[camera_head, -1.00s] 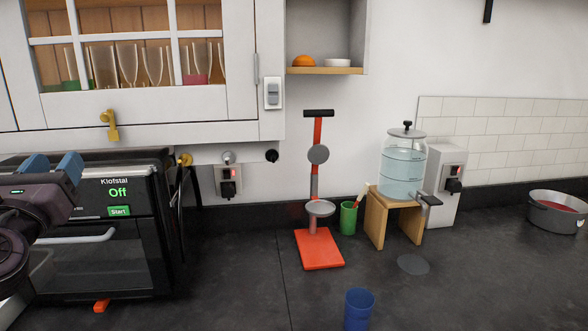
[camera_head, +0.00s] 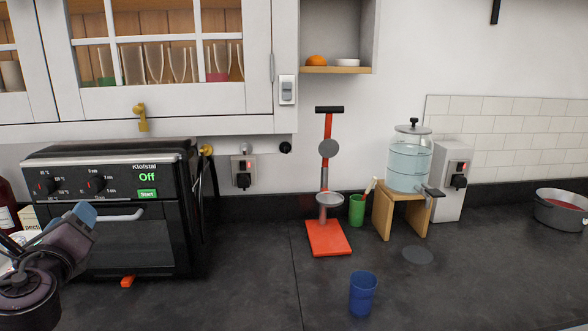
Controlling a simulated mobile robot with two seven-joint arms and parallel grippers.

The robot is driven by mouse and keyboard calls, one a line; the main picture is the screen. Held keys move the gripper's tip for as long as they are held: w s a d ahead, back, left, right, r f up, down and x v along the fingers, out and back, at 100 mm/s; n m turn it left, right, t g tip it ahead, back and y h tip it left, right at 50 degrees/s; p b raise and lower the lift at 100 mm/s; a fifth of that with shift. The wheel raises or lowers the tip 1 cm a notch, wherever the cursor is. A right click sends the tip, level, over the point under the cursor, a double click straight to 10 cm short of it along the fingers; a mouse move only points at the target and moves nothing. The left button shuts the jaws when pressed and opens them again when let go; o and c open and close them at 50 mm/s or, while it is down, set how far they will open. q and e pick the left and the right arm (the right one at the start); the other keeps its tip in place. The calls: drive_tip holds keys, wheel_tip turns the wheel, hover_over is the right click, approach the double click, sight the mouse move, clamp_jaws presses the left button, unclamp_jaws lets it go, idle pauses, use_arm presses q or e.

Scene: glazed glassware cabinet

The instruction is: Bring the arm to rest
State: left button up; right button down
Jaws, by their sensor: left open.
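My left gripper (camera_head: 82,217) is at the left edge of the head view, in front of the black oven (camera_head: 130,240). Its blue-tipped fingers point up and to the right, and nothing shows between them. It is open. Part of the oven's lower left front is hidden behind my left arm. My right gripper is not in the view.
The glazed cabinet (camera_head: 190,103) with glasses hangs above the oven. On the dark counter stand a red press (camera_head: 327,238), a green cup (camera_head: 357,210), a water dispenser (camera_head: 409,165) on a wooden stand (camera_head: 383,212), a blue cup (camera_head: 363,293) and a pot (camera_head: 559,215). The counter's middle is mostly clear.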

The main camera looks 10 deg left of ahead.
use_arm(q)
drive_tip(key=s+d+f+n+g+h, duration=0.1)
drive_tip(key=s+f+n+g, duration=0.25)
drive_tip(key=f, duration=0.35)
drive_tip(key=s+d+f+n+g, duration=0.1)
drive_tip(key=s+f+n+g, duration=0.15)
drive_tip(key=f+n, duration=0.4)
drive_tip(key=s+d+f+n+g+h, duration=0.1)
drive_tip(key=s+d+f+n+g, duration=0.15)
drive_tip(key=f, duration=0.65)
drive_tip(key=s+d+f+n+g+h, duration=0.5)
drive_tip(key=s+d+f+n+h, duration=0.2)
drive_tip(key=s+d+f+n, duration=0.55)
drive_tip(key=w+d+f+m+t, duration=0.1)
drive_tip(key=w+f+t, duration=0.7)
drive_tip(key=w, duration=0.2)
drive_tip(key=shift+f, duration=0.2)
